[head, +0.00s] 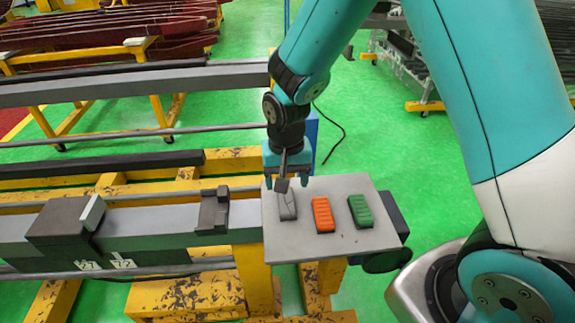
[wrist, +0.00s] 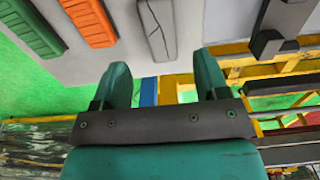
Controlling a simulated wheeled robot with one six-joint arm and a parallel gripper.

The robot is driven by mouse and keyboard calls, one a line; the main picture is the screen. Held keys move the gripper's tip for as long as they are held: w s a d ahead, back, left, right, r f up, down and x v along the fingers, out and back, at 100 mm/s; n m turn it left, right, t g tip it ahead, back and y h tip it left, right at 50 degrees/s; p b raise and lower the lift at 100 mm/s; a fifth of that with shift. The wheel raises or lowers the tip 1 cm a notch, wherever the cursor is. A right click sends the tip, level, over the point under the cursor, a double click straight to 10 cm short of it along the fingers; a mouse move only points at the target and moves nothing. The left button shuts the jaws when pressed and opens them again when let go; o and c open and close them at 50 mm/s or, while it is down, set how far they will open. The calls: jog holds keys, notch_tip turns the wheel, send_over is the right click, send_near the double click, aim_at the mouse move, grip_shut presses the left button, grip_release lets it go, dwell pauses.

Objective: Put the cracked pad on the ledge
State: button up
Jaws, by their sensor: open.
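The cracked pad is grey, with dark crack lines on its face (wrist: 158,28). In the head view the grey pad (head: 287,208) lies at the left of a light grey plate (head: 300,245), partly hidden by my gripper. My gripper (head: 288,172) hangs above the pad's far end, fingers apart and empty. In the wrist view the teal fingers of my gripper (wrist: 161,72) stand open, with the pad ahead of them and none of it between them. I cannot tell for sure which surface is the ledge; a grey beam (head: 160,222) runs left from the plate.
An orange pad (head: 323,214) and a green pad (head: 360,210) lie right of the grey one on the plate. A dark bracket (head: 213,212) and a dark block (head: 65,222) with a white plate sit on the beam. The plate's front part is clear.

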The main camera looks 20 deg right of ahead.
aim_at(286, 201)
jog(key=s+a+r+n+y, duration=0.1)
jog(key=s+a+r+n, duration=0.15)
jog(key=s+r, duration=0.35)
jog(key=s+a+r+n+y, duration=0.1)
jog(key=s+r+n, duration=0.2)
jog(key=r, duration=0.5)
jog(key=s+a+r+n+y, duration=0.1)
jog(key=s+r+n, duration=0.3)
jog(key=s, duration=0.7)
jog(key=shift+a+r+n+y, duration=0.2)
jog(key=shift+r+n+y, duration=0.1)
jog(key=shift+n+y, duration=0.35)
jog(key=shift+w, duration=0.15)
